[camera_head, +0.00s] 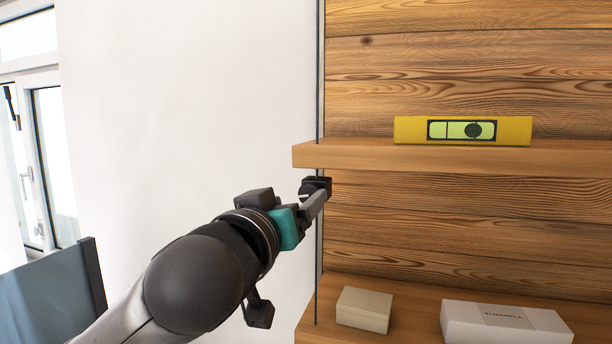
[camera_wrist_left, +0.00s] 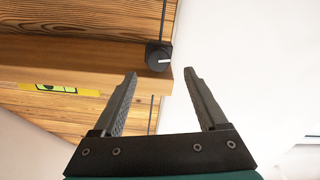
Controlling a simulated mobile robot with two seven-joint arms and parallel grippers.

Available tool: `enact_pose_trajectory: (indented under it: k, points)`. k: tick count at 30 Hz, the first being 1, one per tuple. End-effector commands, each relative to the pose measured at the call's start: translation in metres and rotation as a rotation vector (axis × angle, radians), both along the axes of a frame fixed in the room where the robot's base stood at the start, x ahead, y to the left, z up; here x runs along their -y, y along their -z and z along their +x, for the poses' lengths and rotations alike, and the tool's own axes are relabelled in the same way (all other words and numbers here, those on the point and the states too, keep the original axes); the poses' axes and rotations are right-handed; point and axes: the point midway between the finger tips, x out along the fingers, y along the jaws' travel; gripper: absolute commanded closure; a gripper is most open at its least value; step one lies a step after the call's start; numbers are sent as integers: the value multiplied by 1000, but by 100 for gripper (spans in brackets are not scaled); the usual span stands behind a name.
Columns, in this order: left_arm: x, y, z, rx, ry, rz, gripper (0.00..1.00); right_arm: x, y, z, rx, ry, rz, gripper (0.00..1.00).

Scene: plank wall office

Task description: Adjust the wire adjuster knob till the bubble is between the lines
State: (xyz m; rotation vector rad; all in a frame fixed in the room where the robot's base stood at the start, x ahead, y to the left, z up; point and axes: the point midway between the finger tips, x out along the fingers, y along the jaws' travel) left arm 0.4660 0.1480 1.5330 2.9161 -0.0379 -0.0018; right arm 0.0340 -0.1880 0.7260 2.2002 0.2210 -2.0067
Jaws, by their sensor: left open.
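The yellow spirit level (camera_head: 408,130) lies along the upper shelf (camera_head: 360,156). Its dark bubble (camera_head: 473,130) sits right of the middle of the green vial. One line shows clearly to its left; a second line is not distinguishable, perhaps behind the bubble. The black adjuster knob (camera_head: 316,184), with a white mark, is on the wire (camera_head: 320,70) just under the shelf's left end. My left gripper (camera_head: 310,203) is open and empty close to the knob. In the left wrist view, the knob (camera_wrist_left: 158,58) appears just beyond and between its fingertips (camera_wrist_left: 161,75). My right gripper is not seen.
A lower shelf (camera_head: 420,300) holds a small beige box (camera_head: 364,310) and a white box (camera_head: 505,324). A plank wall (camera_head: 450,220) is behind the shelves. A plain white wall (camera_head: 190,90) fills the left, with glazed doors (camera_head: 40,140) at far left.

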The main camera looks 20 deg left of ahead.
Motion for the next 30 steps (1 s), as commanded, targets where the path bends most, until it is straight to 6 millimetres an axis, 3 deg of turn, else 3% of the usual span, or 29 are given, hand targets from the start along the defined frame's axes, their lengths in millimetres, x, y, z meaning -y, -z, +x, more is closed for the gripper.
enact_pose_trajectory:
  k: [5, 9, 16, 28, 30]
  points:
    - [2, -2, 1, -6, 9, 7, 25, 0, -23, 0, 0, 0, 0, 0]
    - [2, 0, 23, -4, 6, 6, 25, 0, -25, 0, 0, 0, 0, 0]
    - [3, 0, 46, -1, 7, 6, 25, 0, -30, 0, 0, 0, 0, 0]
    - [4, 1, 52, -1, 9, 5, 25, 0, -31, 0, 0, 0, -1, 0]
    - [4, 1, 52, -1, 8, 5, 30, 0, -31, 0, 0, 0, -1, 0]
